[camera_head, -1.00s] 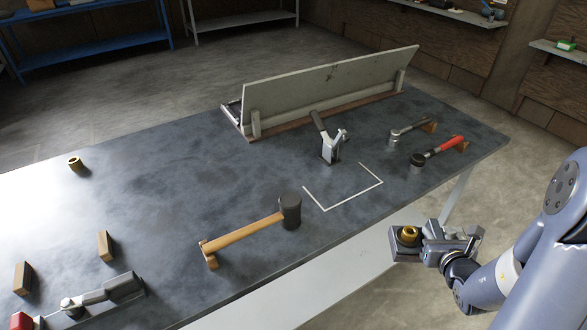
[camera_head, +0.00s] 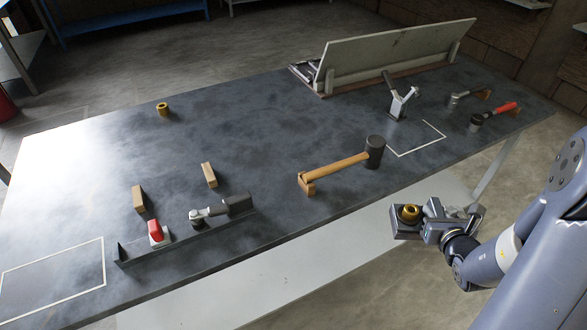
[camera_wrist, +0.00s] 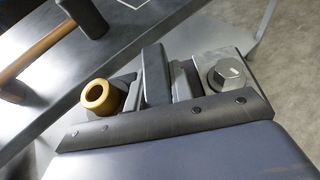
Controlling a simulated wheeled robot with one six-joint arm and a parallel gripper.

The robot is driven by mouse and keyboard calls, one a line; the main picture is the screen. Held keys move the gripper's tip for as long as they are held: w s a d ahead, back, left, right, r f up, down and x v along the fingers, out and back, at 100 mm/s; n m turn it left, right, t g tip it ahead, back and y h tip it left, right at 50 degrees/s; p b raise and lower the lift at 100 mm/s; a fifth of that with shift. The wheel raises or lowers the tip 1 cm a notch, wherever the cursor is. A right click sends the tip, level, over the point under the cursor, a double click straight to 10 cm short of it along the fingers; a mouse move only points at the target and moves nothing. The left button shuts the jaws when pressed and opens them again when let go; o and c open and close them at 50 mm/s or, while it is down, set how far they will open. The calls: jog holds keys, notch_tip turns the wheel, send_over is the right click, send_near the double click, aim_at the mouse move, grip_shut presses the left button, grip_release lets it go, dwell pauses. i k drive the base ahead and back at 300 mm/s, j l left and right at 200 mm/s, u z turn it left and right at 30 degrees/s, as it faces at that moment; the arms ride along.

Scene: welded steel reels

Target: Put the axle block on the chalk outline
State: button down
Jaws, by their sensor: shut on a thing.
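The axle block (camera_head: 401,231) is a dark block with a brass bushing (camera_head: 411,212) on top. My gripper (camera_head: 425,225) is shut on it and holds it upright, off the table's front edge at the right. The bushing also shows in the wrist view (camera_wrist: 97,96); much of the block is hidden there. Two white chalk outlines show on the table. One outline (camera_head: 418,148) lies right of the mallet head, partly hidden. The other outline (camera_head: 104,262) lies at the front left corner, empty and cut by the picture's edge.
A mallet (camera_head: 340,165), a toggle clamp (camera_head: 401,102) and a leaning panel (camera_head: 395,58) stand at the right of the table. A steel angle rail (camera_head: 185,238) with clamps and wooden blocks (camera_head: 209,174) stand near the left outline. A brass ring (camera_head: 162,109) lies behind; mid-table is clear.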

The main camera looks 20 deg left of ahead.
aim_at(53, 278)
jog(key=k+j, duration=0.35)
jog(key=k+j+u, duration=0.15)
jog(key=k+j, duration=0.5)
jog(key=j, duration=0.2)
jog(key=k+j+u, duration=0.1)
jog(key=k+j, duration=0.2)
jog(key=j, duration=0.15)
jog(key=k+j+u, duration=0.1)
jog(key=k+j, duration=0.2)
jog(key=j, duration=0.15)
jog(key=k+j, duration=0.3)
jog(key=j, duration=0.2)
